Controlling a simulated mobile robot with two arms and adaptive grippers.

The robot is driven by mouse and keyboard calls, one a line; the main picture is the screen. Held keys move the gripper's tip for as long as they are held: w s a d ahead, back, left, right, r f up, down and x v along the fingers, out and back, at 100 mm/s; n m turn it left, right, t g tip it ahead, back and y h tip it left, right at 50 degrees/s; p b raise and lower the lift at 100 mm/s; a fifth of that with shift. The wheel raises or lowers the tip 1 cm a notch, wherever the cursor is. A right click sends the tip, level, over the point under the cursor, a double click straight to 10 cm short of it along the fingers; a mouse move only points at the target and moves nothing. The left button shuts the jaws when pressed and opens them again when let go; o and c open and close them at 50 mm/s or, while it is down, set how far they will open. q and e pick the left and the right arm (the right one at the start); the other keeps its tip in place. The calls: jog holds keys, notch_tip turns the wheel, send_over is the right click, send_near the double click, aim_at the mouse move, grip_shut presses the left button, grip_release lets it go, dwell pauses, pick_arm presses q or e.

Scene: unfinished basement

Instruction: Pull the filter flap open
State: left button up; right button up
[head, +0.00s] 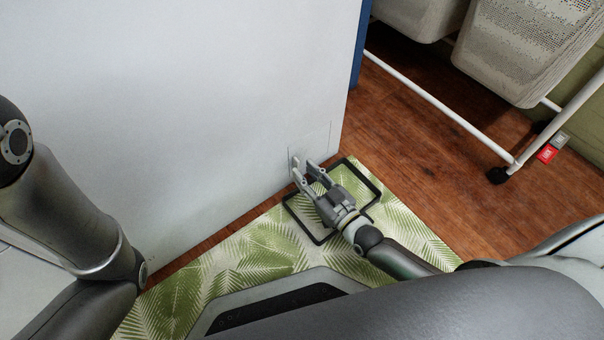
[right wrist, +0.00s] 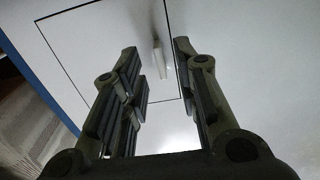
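The filter flap (head: 319,143) is a thin-outlined panel low on the white appliance front (head: 190,100), near its right corner. It looks shut and flush. In the right wrist view the flap (right wrist: 95,40) has a dark outline, and a small white upright handle (right wrist: 158,61) shows near one edge. My right gripper (head: 305,167) is open and points at the flap, close to the front. In the right wrist view its fingers (right wrist: 156,48) stand on either side of the handle, with gaps on both sides. My left arm shows at the left, but its gripper is out of view.
A white-framed rack (head: 440,107) with light perforated baskets (head: 520,50) stands at the upper right. Wooden floor (head: 410,140) is clear between rack and mat.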

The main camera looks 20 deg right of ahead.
jog(key=shift+b+x, duration=0.35)
jog(key=shift+x, duration=0.75)
grip_shut()
